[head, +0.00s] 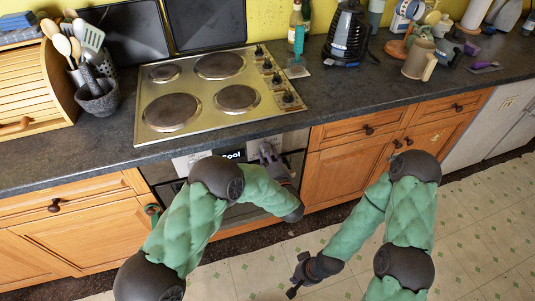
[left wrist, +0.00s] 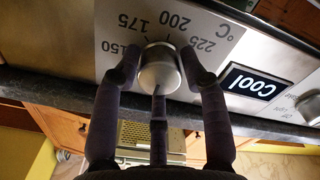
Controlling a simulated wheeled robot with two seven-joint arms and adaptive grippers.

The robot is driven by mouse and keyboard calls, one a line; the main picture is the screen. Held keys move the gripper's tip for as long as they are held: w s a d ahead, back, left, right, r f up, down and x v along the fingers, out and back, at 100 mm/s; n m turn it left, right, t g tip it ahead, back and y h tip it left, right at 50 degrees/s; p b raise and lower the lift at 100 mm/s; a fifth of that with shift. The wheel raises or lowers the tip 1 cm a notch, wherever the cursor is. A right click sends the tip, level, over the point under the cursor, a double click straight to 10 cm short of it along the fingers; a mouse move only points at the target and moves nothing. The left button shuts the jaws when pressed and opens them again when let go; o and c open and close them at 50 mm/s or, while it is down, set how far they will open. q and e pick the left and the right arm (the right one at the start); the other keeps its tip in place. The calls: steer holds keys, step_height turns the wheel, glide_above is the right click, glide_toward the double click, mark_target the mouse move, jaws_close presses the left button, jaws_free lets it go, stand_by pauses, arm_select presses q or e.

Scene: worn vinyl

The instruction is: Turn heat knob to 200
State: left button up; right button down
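The heat knob (left wrist: 160,70) is a round metal knob on the oven's front panel. Printed numbers 150, 175, 200 and 225 with °C arc around its far side in the left wrist view. My left gripper (left wrist: 160,60) has a dark finger on either side of the knob, seemingly against its sides, and a third finger below it. The knob's pointer mark is not clear. In the head view my left gripper (head: 271,158) is at the oven front, and the knob is hidden. My right gripper (head: 298,284) hangs low over the floor; its fingers are too small to judge.
The display (left wrist: 254,83) reading "Cool" sits beside the heat knob, with another knob (left wrist: 311,106) further right. The hob (head: 205,92) lies above in the dark worktop (head: 330,95). Wooden cupboards (head: 345,160) flank the oven. The floor (head: 475,225) at right is clear.

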arm_select(q)
steer(key=c, duration=0.5)
steer(key=shift+o, duration=0.2)
